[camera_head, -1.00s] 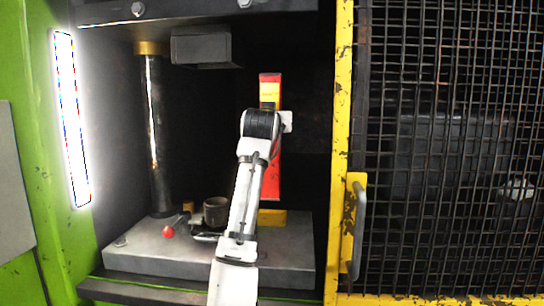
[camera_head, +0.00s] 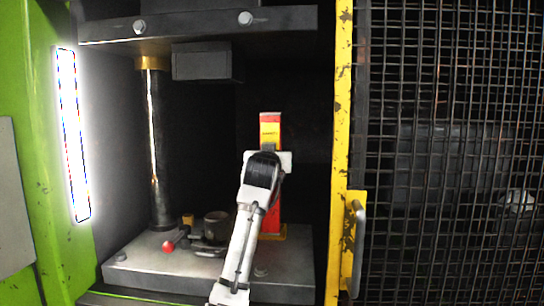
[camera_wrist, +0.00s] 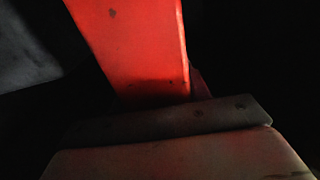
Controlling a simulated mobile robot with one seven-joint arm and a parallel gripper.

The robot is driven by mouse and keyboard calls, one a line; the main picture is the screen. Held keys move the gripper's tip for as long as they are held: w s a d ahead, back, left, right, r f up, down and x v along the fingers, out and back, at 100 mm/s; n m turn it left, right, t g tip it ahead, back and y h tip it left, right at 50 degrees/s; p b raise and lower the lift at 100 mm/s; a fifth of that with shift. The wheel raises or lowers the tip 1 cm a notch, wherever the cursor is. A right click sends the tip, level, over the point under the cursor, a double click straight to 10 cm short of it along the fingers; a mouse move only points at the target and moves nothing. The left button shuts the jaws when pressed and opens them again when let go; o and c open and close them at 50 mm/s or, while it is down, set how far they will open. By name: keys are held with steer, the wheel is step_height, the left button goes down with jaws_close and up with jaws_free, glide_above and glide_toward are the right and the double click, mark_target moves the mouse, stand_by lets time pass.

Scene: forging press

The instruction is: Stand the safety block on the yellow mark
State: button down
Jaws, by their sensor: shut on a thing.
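The safety block (camera_head: 271,218) is a tall red bar with a yellow label near its top. It stands upright at the back right of the press bed. My gripper (camera_head: 268,152) is shut on its upper half, from the front. The yellow mark (camera_head: 285,231) shows only as a thin strip at the block's foot, mostly hidden by the block and my arm. The foot is at or very close to the mark; I cannot tell whether it touches. In the wrist view the block's red face (camera_wrist: 140,50) rises beyond the dark gripper edge.
The grey bed (camera_head: 150,268) carries a dark cup-shaped part (camera_head: 215,226) and a red-knobbed lever (camera_head: 169,246) left of my arm. A dark column (camera_head: 157,150) stands at left. A grey upper die (camera_head: 203,62) hangs above. A yellow-framed mesh guard (camera_head: 440,150) closes the right.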

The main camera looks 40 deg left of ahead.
steer(key=c, duration=1.1)
jaws_free()
steer(key=shift+f, duration=0.1)
steer(key=o, duration=0.4)
steer(key=shift+s+d, duration=0.1)
